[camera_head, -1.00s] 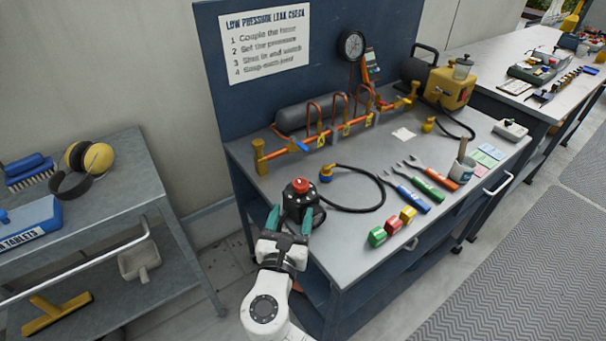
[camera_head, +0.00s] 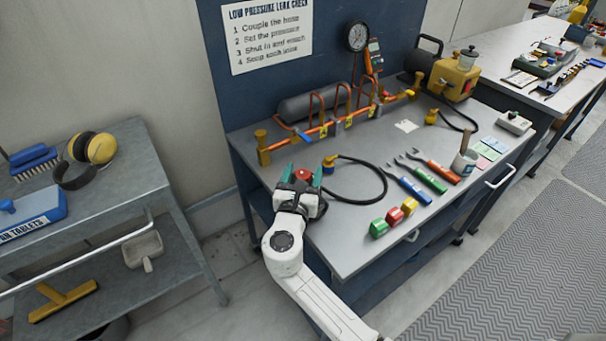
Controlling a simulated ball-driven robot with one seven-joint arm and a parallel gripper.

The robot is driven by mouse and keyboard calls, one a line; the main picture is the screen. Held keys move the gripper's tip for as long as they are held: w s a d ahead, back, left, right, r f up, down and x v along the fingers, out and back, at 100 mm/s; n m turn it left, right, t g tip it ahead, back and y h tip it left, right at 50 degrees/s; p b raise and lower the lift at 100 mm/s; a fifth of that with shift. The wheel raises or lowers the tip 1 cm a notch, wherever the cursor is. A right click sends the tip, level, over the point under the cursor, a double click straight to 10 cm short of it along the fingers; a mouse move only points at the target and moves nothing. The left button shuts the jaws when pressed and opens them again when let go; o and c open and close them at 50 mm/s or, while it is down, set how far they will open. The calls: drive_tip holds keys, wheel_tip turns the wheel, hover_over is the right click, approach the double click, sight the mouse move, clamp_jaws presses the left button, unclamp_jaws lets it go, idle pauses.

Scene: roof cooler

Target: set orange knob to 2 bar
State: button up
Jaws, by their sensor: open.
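A red knob (camera_head: 303,174) tops a black device at the left front of the grey bench (camera_head: 345,255). It looks more red than orange, and its scale marks are too small to read. My gripper (camera_head: 302,179) is open, with one teal finger on each side of the knob. I cannot tell whether the fingers touch it. The black device below is largely hidden by my gripper. A round dial gauge (camera_head: 358,36) hangs on the blue back panel, but its reading is too small to tell.
Orange pipes (camera_head: 345,122) run along the back. Coloured blocks (camera_head: 394,215) and wrenches (camera_head: 408,190) lie to the right. A grey cart (camera_head: 150,190) stands left.

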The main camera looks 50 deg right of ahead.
drive_tip(key=shift+c, duration=0.5)
drive_tip(key=c, duration=0.8)
drive_tip(key=shift+g, duration=0.3)
